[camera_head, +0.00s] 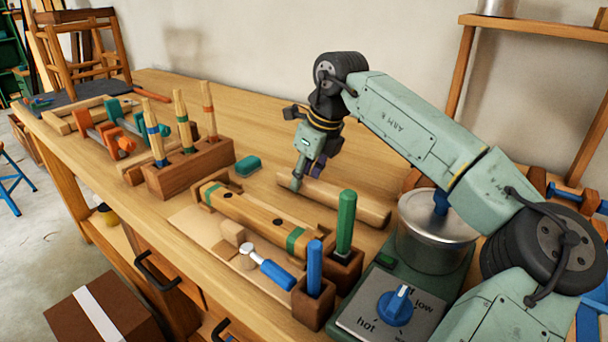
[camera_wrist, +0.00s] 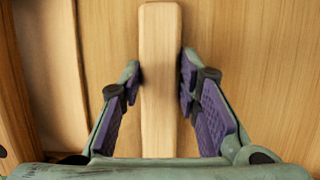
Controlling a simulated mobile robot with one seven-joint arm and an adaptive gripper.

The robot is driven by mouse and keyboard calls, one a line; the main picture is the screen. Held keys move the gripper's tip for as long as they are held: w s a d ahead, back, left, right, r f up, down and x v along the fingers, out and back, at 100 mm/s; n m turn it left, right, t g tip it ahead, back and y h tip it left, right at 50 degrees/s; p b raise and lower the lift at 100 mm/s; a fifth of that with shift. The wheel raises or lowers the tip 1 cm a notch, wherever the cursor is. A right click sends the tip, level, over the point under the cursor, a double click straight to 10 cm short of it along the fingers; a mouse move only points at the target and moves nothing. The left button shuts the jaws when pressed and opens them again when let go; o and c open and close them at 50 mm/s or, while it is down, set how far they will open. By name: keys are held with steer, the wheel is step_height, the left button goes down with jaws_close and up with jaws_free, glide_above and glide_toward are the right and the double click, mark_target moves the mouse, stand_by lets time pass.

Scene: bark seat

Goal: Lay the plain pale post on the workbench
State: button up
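The plain pale post (camera_head: 345,200) lies flat on the workbench (camera_head: 262,113), below my arm. In the wrist view the post (camera_wrist: 160,80) runs lengthwise between the two fingers, one on each side. My gripper (camera_head: 306,178) is down at the post's left part; in the wrist view my gripper (camera_wrist: 160,75) is open, with narrow gaps showing between its fingertips and the post. One finger hides part of the post in the head view.
A wooden rack (camera_head: 190,168) holds upright banded posts. A green-banded rail (camera_head: 255,217) lies in front of the pale post. Blue- and green-handled tools stand in blocks (camera_head: 313,300) nearby. A metal pot (camera_head: 432,240) on a hot plate stands at right. Bench behind the post is clear.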

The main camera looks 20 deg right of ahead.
steer(key=o, duration=0.5)
steer(key=shift+o, duration=0.4)
steer(key=shift+o, duration=1.2)
steer(key=shift+r, duration=0.1)
steer(key=shift+r+p, duration=2.65)
steer(key=shift+r, duration=0.85)
steer(key=shift+f, duration=0.1)
